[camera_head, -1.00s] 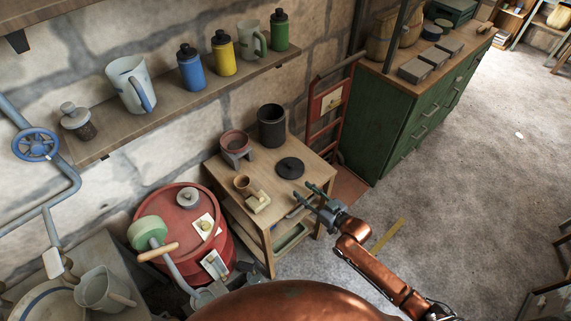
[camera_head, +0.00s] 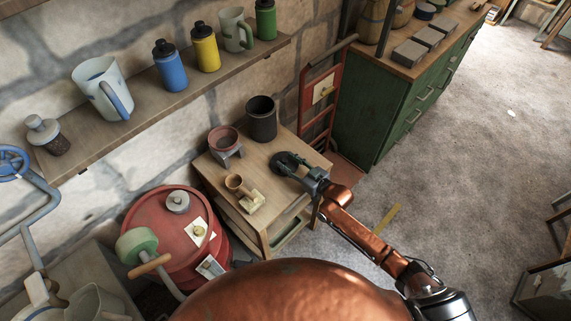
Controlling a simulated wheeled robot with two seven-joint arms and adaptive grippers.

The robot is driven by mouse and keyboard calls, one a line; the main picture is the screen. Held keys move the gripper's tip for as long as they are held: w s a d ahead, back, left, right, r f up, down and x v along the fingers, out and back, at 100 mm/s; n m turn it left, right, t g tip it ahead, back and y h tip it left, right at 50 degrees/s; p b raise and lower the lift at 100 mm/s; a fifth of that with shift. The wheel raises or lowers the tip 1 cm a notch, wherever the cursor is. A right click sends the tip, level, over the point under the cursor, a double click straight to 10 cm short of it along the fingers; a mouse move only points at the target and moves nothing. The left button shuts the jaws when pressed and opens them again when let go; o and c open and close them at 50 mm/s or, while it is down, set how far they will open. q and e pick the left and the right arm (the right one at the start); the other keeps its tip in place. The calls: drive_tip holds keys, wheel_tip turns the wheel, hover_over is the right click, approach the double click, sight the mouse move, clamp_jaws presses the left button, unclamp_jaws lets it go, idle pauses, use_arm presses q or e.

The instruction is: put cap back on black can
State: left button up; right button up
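The black can (camera_head: 261,119) stands upright and open-topped at the back of the small wooden table (camera_head: 262,168). The round black cap (camera_head: 284,160) lies flat on the table, to the front right of the can and apart from it. My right gripper (camera_head: 290,165) reaches in from the right with its fingertips at the cap, covering part of it. The dark fingers blend with the cap, so I cannot tell whether they are closed on it. My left gripper is not in view.
A red barrel (camera_head: 165,222) stands to the left. A shelf (camera_head: 150,106) with bottles and mugs runs above. A green cabinet (camera_head: 390,120) stands right.

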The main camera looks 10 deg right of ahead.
drive_tip(key=shift+w+a+f, duration=0.2)
drive_tip(key=shift+w+a, duration=0.2)
drive_tip(key=shift+w, duration=0.15)
drive_tip(key=shift+w+a, duration=0.15)
drive_tip(key=shift+w, duration=0.1)
drive_tip(key=c, duration=0.3)
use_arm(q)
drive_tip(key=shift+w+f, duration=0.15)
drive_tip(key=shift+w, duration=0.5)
use_arm(e)
drive_tip(key=c, duration=0.7)
